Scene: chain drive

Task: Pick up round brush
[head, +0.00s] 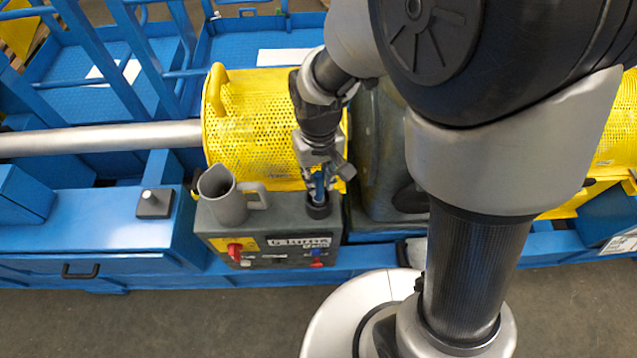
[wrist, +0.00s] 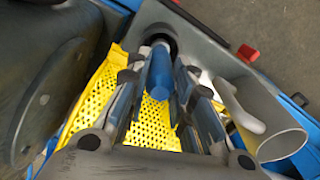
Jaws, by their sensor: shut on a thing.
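The round brush shows as a blue handle (wrist: 160,75) in the wrist view, between the two fingers of my gripper (wrist: 158,66). In the head view my gripper (head: 319,177) points down over the right end of the grey control box, shut on the blue handle. A dark round cup (head: 318,209) stands on the box just below the fingertips. The handle's lower end meets this cup, which also shows in the wrist view (wrist: 158,40). The bristles are hidden.
A grey metal jug (head: 226,196) stands on the control box (head: 270,230) left of my gripper. A yellow perforated guard (head: 255,125) is close behind it, and a large dark housing (head: 380,160) is to the right. The blue bench surface at left holds a small knob.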

